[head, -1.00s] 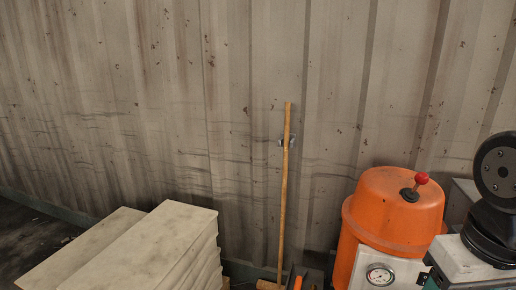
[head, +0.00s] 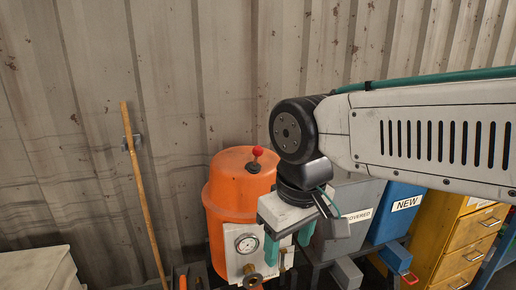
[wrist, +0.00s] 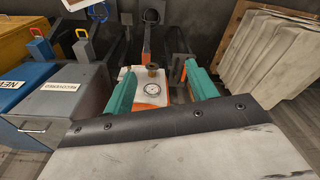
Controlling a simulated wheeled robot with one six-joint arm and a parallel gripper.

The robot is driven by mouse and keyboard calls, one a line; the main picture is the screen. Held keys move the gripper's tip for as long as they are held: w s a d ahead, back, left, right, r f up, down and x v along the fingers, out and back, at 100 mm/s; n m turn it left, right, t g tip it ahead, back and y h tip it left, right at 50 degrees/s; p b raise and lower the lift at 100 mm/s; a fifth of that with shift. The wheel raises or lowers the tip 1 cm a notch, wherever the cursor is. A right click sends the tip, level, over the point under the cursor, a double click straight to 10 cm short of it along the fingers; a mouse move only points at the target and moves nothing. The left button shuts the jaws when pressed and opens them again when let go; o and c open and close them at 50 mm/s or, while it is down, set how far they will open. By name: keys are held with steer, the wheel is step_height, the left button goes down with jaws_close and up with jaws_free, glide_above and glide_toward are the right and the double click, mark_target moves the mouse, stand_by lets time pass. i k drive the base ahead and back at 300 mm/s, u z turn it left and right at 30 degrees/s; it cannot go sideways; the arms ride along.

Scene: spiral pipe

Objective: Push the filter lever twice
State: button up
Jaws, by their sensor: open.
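The orange tank (head: 240,190) stands against the corrugated wall in the head view. A lever with a red ball knob (head: 257,152) stands up from its domed top. A pale panel with a round gauge (head: 246,244) is on its front. My gripper (head: 288,243) points down in front of the tank's right side, lower than the knob, and appears apart from it. Its teal fingers are spread and empty. In the wrist view my gripper (wrist: 162,90) shows the gauge (wrist: 152,99) between its fingers. I cannot make out the red knob there.
A wooden pole (head: 145,195) leans on the wall at left. Right of the tank are a grey bin (head: 348,195), a blue bin (head: 400,213) marked NEW, and yellow drawers (head: 465,245). Pale slabs (head: 38,270) lie at lower left.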

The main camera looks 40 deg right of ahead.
mark_target(257, 150)
steer(key=z, duration=1.05)
steer(key=k, duration=0.65)
steer(key=u, duration=1)
